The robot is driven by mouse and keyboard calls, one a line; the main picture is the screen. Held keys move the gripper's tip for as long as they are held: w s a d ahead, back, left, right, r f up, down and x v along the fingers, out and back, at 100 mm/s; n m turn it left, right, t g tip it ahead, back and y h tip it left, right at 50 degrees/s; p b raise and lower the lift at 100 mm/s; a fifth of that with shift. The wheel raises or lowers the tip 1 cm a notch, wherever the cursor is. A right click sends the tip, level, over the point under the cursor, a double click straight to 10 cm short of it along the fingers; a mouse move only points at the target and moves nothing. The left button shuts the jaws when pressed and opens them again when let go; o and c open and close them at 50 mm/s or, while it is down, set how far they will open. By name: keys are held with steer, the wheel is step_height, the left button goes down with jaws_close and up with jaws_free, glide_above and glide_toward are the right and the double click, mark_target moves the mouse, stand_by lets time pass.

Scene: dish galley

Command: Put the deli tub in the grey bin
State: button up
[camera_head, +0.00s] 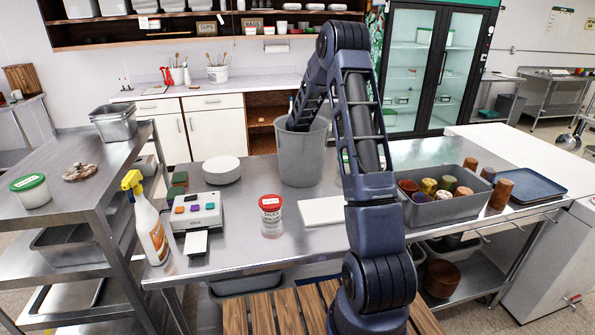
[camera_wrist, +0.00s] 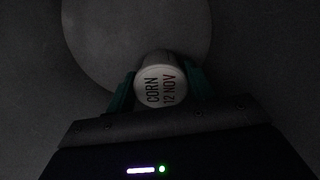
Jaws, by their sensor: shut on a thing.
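The grey bin (camera_head: 304,158) stands upright on the steel table in the head view, behind the middle of the table. My arm reaches down into its open top, so my gripper is hidden there. In the wrist view my gripper (camera_wrist: 161,91) is shut on a small round deli tub with a pale lid (camera_wrist: 154,72) marked "CORN 12 NOV". Green fingertips press on both sides of it. The dark bin wall (camera_wrist: 255,60) surrounds them, and the paler round bin floor (camera_wrist: 110,35) shows beyond the tub. I cannot tell whether the tub touches the floor.
A red-lidded tub (camera_head: 271,216), a spray bottle (camera_head: 147,218), a label machine (camera_head: 196,211) and stacked plates (camera_head: 221,169) stand left of centre. A grey tray of jars (camera_head: 445,211) is at right. A green-lidded tub (camera_head: 31,191) sits on the left cart.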

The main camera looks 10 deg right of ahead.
steer(key=o, duration=1)
steer(key=shift+f, duration=0.1)
step_height(320, 180, up, 12)
steer(key=shift+r, duration=0.2)
